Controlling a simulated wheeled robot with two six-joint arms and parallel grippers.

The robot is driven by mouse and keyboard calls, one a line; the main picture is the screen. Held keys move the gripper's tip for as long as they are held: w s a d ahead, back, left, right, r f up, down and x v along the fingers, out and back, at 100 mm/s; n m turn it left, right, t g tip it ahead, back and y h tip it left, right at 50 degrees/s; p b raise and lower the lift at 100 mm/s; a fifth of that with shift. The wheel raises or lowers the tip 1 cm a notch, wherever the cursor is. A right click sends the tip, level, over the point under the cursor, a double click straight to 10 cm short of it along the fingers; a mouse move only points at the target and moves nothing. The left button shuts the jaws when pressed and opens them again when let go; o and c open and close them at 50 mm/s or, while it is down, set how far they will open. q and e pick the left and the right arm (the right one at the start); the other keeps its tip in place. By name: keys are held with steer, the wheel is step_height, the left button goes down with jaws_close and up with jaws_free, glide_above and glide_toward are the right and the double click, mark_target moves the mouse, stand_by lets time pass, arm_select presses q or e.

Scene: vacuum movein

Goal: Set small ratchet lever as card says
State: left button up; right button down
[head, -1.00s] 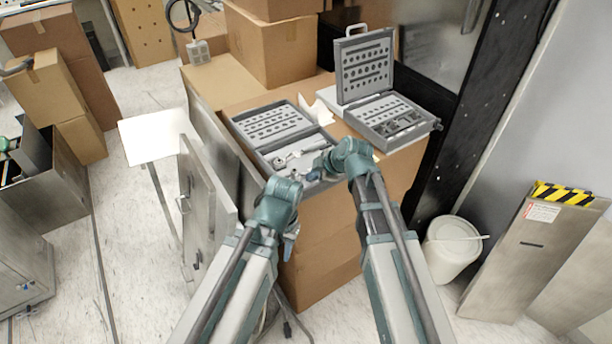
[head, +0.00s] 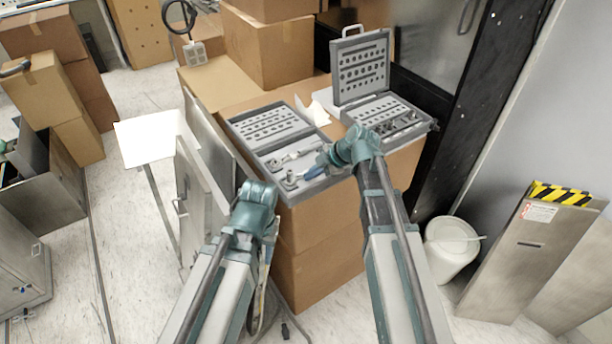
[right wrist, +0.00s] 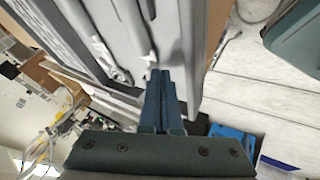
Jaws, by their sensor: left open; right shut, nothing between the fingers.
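The open grey tool case (head: 262,133) lies on a cardboard box. A silver ratchet (head: 298,157) lies in its front tray, with a round dark part (head: 289,184) nearer the front. My right gripper (head: 311,173) is shut and empty over this tray. In the right wrist view its blue fingers (right wrist: 160,82) end close to a small pale piece (right wrist: 149,59) beside a long grey tool (right wrist: 103,52); contact cannot be told. The lever's setting is too small to read. My left gripper (head: 268,232) is open, lower left of the case, its fingertips mostly hidden.
A second open case (head: 362,68) with sockets stands behind to the right. A white folded sheet (head: 318,113) stands between the cases; no writing is legible. A blank white panel (head: 150,137) and a metal cabinet door (head: 196,200) are at left. A white bin (head: 450,250) is at right.

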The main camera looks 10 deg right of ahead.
steer(key=shift+w+d+n, duration=0.15)
steer(key=shift+w+n, duration=0.15)
steer(key=shift+w, duration=0.2)
steer(key=shift+w+d+n+g+y, duration=0.1)
steer(key=shift+n+g+y, duration=0.2)
steer(key=shift+n+g, duration=0.35)
steer(key=shift+n, duration=0.45)
steer(key=shift+g, duration=0.25)
steer(key=shift+s, duration=0.2)
steer(key=shift+s+a, duration=0.45)
steer(key=shift+a, duration=0.25)
steer(key=shift+r, duration=0.1)
